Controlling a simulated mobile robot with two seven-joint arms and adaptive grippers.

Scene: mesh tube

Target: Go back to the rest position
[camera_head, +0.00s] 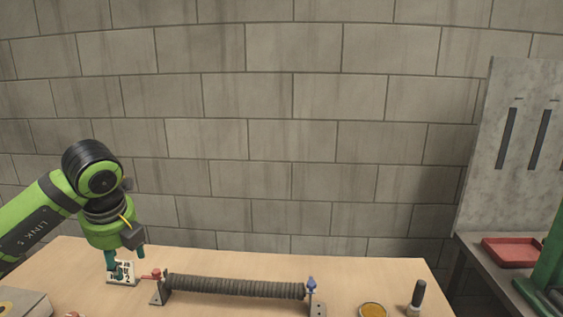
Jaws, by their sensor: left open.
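My left gripper (126,257), on a green and black arm from the left, points down over the left part of the wooden table (390,275). It is open, its teal fingers apart. One fingertip overlaps a small white card or block with dark markings (122,280); I cannot tell whether they touch. To the right lies a dark ribbed mesh tube (235,287) between two end brackets, with a red fitting (156,274) at its left and a blue one (311,284) at its right. My right gripper is not in view.
A round dish with yellow-brown contents (372,310) and a dark-handled tool (418,295) stand at the front right. A grey box or book (25,303) lies at the front left. A side bench holds a red tray (511,252). A block wall (300,120) rises behind.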

